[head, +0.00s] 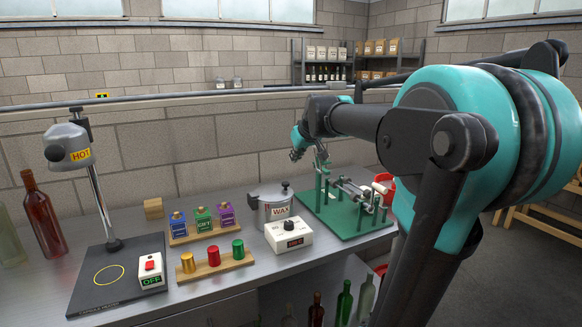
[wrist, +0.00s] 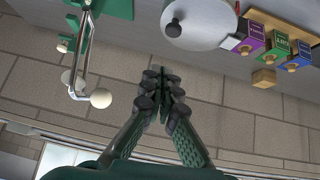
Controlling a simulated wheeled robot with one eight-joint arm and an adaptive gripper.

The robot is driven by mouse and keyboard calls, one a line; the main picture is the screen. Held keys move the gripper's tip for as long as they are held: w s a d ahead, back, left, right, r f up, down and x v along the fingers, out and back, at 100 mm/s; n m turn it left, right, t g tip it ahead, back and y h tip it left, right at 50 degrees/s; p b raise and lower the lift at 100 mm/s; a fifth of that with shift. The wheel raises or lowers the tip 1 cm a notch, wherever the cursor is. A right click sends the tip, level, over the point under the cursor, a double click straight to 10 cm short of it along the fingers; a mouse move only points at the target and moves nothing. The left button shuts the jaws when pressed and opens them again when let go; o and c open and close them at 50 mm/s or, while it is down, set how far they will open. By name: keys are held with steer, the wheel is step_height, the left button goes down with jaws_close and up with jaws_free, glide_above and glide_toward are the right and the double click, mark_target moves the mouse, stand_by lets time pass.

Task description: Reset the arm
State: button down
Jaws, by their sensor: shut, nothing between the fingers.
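My gripper (wrist: 162,92) is shut and empty in the wrist view, its dark fingertips together. In the head view my teal and black arm reaches from the right, and its end hangs above the green machine (head: 342,222) on the bench. The fingers are too small there to make out well. In the wrist view part of the green machine (wrist: 113,8) shows at the top left, with a metal lever ending in a white knob (wrist: 101,98). The gripper is apart from it and touches nothing that I can see.
On the bench stand a wax pot (head: 272,203) with a control box (head: 289,235), colored boxes (head: 203,219), a rack of colored capsules (head: 215,263), a heating stand (head: 95,190), an OFF switch box (head: 151,272) and a brown bottle (head: 43,215). A rail (head: 180,97) runs along the wall.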

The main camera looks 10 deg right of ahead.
steer(key=s+d+f+m+g+h, duration=0.1)
steer(key=s+d+f+m+g, duration=0.1)
steer(key=s+f, duration=2.8)
steer(key=shift+s+f+m+g+h, duration=0.15)
steer(key=shift+f+m+g+h, duration=0.25)
steer(key=shift+f+m+g, duration=0.5)
steer(key=shift+d+r, duration=0.1)
steer(key=shift+r, duration=0.1)
